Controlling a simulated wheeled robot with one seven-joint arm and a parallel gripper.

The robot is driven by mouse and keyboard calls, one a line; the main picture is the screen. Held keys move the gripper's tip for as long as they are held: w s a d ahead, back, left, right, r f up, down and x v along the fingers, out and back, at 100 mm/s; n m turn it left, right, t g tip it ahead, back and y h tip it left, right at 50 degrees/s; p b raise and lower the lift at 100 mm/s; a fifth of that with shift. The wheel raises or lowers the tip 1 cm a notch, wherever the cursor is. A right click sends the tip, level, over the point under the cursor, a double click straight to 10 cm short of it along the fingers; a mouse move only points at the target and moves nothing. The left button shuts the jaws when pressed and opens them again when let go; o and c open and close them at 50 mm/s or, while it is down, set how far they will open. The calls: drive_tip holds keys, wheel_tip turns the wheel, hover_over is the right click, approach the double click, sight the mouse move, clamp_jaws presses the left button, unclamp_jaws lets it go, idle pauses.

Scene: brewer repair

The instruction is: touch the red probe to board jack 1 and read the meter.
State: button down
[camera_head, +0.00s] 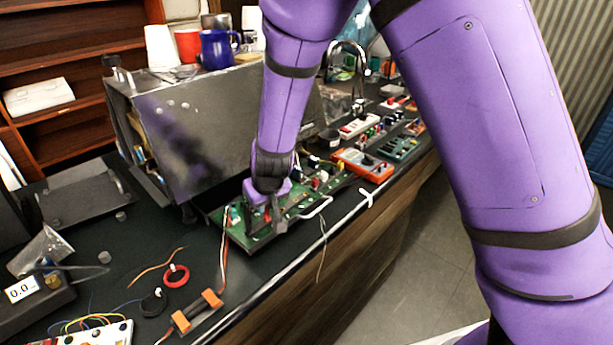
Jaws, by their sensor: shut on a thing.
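My gripper (267,222) points down over the left part of a green circuit board (262,236) on the dark bench. Its fingers are shut on a thin thing, taken to be the red probe, which the fingers and wrist mostly hide. I cannot tell whether the probe tip touches a jack. Board jack 1 cannot be made out under the gripper.
A dark metal brewer housing (200,120) with cups on top stands close behind the board. A red ring (176,276), an orange-ended holder (195,311) and loose wires lie in front. An orange multimeter (362,164) and other devices stand farther right along the bench.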

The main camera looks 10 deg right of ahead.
idle(0.4)
drive_tip(key=c, duration=1)
unclamp_jaws()
drive_tip(key=shift+c, duration=0.2)
drive_tip(key=v, duration=1)
drive_tip(key=shift+s+r, duration=0.15)
drive_tip(key=shift+r, duration=0.2)
